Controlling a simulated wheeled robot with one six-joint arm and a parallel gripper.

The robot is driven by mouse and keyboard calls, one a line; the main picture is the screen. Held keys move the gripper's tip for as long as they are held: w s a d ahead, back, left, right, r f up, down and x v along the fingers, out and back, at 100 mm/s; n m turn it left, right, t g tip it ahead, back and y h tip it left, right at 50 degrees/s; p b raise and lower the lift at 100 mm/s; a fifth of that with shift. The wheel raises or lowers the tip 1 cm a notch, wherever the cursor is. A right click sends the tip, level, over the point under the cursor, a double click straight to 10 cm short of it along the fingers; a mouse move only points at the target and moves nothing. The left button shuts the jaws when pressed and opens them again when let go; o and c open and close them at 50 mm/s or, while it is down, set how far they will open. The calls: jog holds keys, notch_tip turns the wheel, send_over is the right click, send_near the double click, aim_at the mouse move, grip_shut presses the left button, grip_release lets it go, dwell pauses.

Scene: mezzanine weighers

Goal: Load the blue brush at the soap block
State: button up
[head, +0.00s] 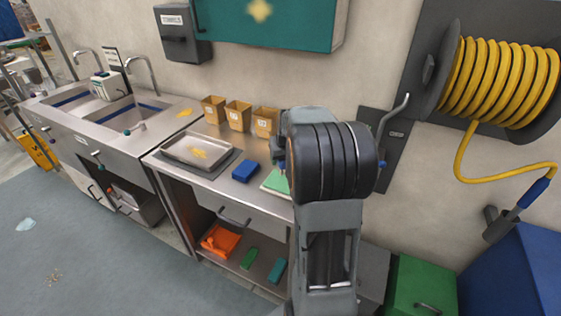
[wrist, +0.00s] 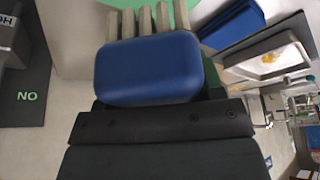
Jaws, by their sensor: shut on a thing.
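The blue brush (wrist: 148,68) fills the middle of the wrist view, with pale bristle tufts (wrist: 146,22) on its upper side in the picture. My gripper (wrist: 160,108) is shut on it; the dark jaw parts cover its lower edge. The bristles face a bright green surface (wrist: 122,4), which looks like the soap block. I cannot tell whether they touch it. In the head view a green block (head: 275,182) with a pale edge lies on the counter, partly behind my arm. A small bit of blue (head: 282,164) beside the arm may be the brush; my gripper is mostly hidden there.
A blue block (head: 245,171) lies left of the green one. A metal tray (head: 201,149) is farther left, and tan bins (head: 238,115) line the wall. A wall hook (head: 394,118) and yellow hose reel (head: 500,80) are right of my arm. Sinks (head: 110,105) stand at far left.

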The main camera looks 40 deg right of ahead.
aim_at(281, 177)
jog(key=shift+w+a+f+b, duration=0.15)
jog(key=shift+f+b, duration=0.7)
jog(key=shift+f, duration=0.45)
jog(key=shift+f+b, duration=1.15)
jog(key=shift+f, duration=0.6)
jog(key=shift+f+b, duration=0.5)
jog(key=shift+f, duration=0.1)
jog(key=shift+r+p, duration=2.4)
jog(key=shift+r, duration=1.2)
